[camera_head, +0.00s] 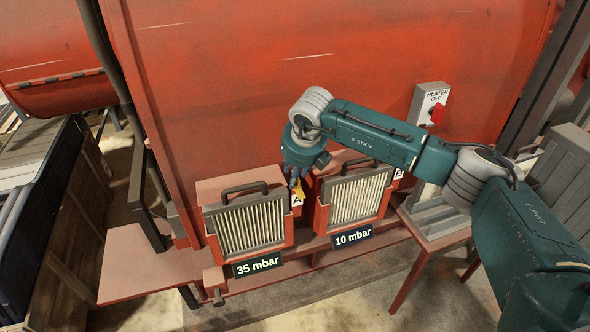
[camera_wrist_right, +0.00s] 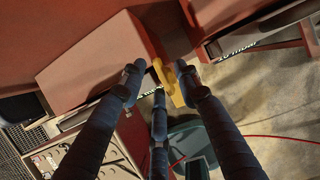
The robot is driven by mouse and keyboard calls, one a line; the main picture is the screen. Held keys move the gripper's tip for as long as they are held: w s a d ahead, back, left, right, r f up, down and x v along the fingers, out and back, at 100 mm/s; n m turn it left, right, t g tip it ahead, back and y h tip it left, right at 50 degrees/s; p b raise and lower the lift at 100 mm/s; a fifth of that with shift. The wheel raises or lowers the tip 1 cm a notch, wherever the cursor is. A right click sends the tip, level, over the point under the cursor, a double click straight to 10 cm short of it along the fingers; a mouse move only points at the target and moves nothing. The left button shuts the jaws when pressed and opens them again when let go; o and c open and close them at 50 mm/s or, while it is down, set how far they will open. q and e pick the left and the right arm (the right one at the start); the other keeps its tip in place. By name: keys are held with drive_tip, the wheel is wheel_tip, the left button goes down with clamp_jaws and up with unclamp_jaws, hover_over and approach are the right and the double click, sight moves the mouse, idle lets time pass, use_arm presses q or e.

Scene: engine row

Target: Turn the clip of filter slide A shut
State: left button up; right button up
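Filter slide A (camera_head: 250,226) is the left pleated filter with a dark handle, in a red housing above the 35 mbar sign. Its yellow clip (camera_head: 299,189) is at the housing's right edge, by the white A label (camera_head: 297,200). The clip also shows in the right wrist view (camera_wrist_right: 173,86), beside the red housing (camera_wrist_right: 100,64). My right gripper (camera_head: 293,178) reaches down over the clip from above. In the wrist view its three fingers (camera_wrist_right: 161,78) are spread around the clip. The right finger is close to it or touching; I cannot tell which. My left gripper is out of view.
A second filter (camera_head: 357,198) in its own housing stands just right, above the 10 mbar sign (camera_head: 353,236), with a narrow gap between. A heater switch box (camera_head: 428,105) with a red knob is behind my right arm. The red tank wall (camera_head: 220,90) rises behind.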

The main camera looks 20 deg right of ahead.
drive_tip(key=shift+f, duration=0.1)
clamp_jaws()
